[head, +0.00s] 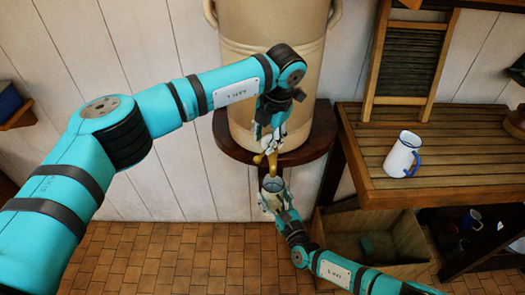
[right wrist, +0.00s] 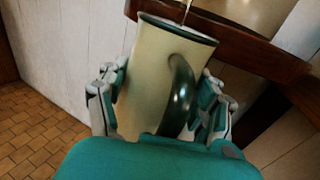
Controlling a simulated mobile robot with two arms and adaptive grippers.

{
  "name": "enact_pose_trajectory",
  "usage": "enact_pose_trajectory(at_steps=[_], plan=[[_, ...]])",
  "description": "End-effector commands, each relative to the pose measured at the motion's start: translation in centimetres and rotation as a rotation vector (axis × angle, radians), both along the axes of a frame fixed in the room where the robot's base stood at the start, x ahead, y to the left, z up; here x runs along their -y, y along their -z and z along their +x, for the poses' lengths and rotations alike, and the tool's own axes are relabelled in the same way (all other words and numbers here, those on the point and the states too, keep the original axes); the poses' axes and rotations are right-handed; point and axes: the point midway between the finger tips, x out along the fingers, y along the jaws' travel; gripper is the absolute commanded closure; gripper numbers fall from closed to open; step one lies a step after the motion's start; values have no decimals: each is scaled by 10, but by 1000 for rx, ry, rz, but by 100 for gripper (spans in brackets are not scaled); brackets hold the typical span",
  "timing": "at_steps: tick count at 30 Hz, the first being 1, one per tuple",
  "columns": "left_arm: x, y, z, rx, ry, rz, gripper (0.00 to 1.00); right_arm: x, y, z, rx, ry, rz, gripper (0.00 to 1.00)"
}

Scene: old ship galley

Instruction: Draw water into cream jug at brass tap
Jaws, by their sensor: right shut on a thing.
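The cream jug (right wrist: 147,82), with a dark green rim and handle, is upright but slightly tilted in the right wrist view. My right gripper (right wrist: 160,108) is shut on it, a finger on each side of the body. In the head view the jug (head: 272,184) is under the brass tap (head: 267,160) of the large cream urn (head: 273,65). A thin stream (right wrist: 187,10) comes down into the jug's mouth. The water level inside is hidden. My left gripper (head: 270,138) is at the tap's top; its finger opening is too small to tell.
The urn stands on a dark round wooden shelf (head: 222,135) whose edge is close to the jug. A slatted wooden counter (head: 440,165) on the right holds a white jug with a blue handle (head: 402,155). A wooden crate (head: 405,240) is below it.

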Motion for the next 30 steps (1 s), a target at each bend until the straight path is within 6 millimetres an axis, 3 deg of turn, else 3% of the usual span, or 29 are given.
enact_pose_trajectory(at_steps=[3, 9, 22, 30], plan=[[-4, 23, 3, -2, -1, 0, 66, 0, -1, 1, 3, 0, 1, 76], [-8, 47, 6, -1, -2, 1, 66, 0, -1, 1, 3, 0, 1, 76], [-9, 56, 7, 1, 0, 1, 66, 0, -1, 1, 3, 0, 1, 76], [-9, 56, 7, 1, 0, 1, 100, 0, -1, 1, 3, 0, 1, 76]])
